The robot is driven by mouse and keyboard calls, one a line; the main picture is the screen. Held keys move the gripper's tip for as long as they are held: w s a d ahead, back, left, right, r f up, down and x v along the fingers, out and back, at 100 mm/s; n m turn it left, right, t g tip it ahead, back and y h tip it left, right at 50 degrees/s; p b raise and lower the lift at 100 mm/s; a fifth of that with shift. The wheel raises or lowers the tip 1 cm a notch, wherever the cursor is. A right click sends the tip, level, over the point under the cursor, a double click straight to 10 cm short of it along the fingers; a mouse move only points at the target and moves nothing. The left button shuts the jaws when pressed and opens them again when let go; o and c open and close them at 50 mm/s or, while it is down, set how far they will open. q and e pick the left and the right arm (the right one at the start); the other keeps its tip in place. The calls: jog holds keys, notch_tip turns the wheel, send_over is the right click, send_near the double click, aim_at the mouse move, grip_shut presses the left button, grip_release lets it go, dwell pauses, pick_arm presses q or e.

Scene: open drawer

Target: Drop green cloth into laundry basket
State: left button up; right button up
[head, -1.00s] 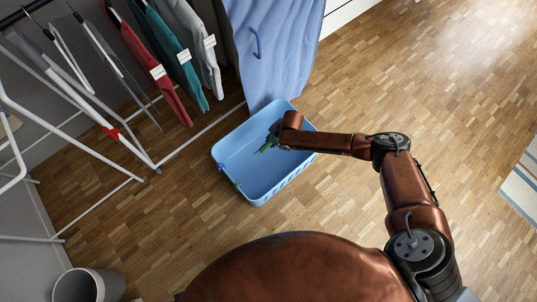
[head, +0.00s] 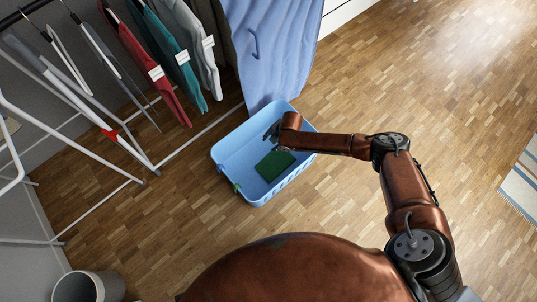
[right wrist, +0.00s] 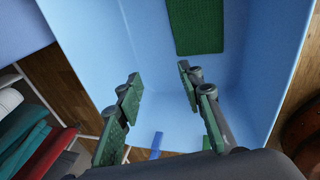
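The green cloth (head: 275,165) is a dark green, flat, roughly square piece inside the light blue laundry basket (head: 228,150). In the right wrist view the cloth (right wrist: 197,25) shows at the top, against the blue inside of the basket (right wrist: 75,20), apart from my fingers. My right gripper (head: 272,133) is over the basket, near its back side. In the right wrist view this gripper (right wrist: 160,84) has its two green-padded fingers spread, with nothing between them. My left gripper is not in view.
A clothes rack with red, teal and grey garments (head: 172,65) stands at the upper left, and a blue hanging cloth (head: 275,50) is behind the basket. A grey bin (head: 88,287) is at the lower left. Bare wood floor (head: 410,80) lies to the right.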

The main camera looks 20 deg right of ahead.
jog(key=v, duration=1.2)
jog(key=shift+a+f, duration=0.1)
